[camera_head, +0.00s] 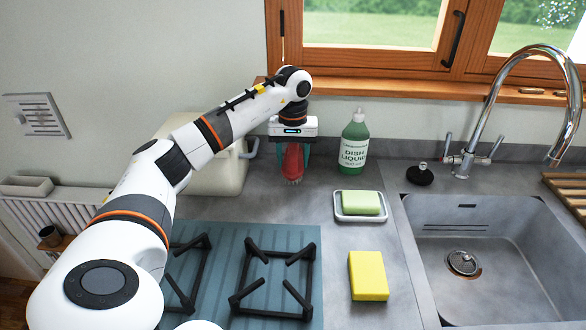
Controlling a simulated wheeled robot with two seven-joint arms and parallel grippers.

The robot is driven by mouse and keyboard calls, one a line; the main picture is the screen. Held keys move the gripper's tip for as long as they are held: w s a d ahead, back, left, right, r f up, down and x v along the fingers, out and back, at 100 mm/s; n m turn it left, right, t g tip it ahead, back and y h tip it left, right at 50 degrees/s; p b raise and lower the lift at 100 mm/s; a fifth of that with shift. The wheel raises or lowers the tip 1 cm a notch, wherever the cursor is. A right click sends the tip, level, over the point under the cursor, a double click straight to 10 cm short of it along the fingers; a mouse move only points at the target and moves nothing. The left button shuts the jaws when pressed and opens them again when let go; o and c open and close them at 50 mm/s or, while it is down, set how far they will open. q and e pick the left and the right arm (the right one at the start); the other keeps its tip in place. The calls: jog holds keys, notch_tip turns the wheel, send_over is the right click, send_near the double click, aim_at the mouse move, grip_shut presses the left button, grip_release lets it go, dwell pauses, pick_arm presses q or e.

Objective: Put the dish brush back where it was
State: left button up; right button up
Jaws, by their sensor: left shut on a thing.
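My left gripper (292,150) reaches in from the left and points down over the counter, beside the cream bin. It is shut on a red dish brush (293,166), whose lower end is close to the counter top. I cannot tell whether the brush touches the counter. The upper part of the brush is hidden by the gripper. My right gripper is out of view.
A green dish liquid bottle (354,143) stands right of the brush. In front are a green soap bar (360,203) on a dish, a yellow sponge (368,276) and a hob (222,270). A black plug (420,175) lies near the sink (490,262).

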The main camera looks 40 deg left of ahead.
pick_arm(q)
jog(key=shift+f, duration=1.9)
jog(key=o, duration=0.9)
jog(key=shift+o, duration=0.2)
notch_tip(320, 180, up, 12)
jog(key=shift+r, duration=0.1)
